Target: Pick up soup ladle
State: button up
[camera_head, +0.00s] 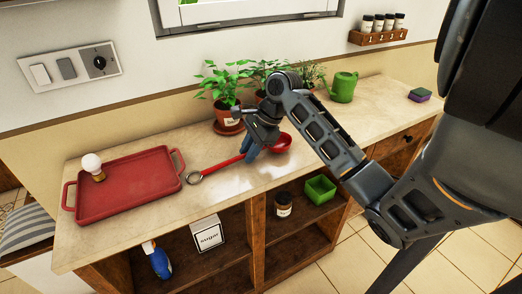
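The red soup ladle (222,166) lies along the countertop (237,185). Its ring end points left, near the tray, and its red bowl (283,143) is at the right. My gripper (250,151) reaches down to the handle near the bowl, with its bluish fingertips at the handle. The gripper covers that part of the handle, so I cannot tell whether the fingers touch or grip it. The ladle seems to rest on the counter.
A red tray (128,187) with a white-topped shaker (93,166) is at the left. Potted plants (227,118) stand close behind my gripper. A green watering can (343,87) and a sponge (420,95) are farther right. Open shelves below hold a sugar box (207,235).

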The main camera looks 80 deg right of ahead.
grip_shut()
jog(key=shift+r, duration=0.1)
dwell(0.3)
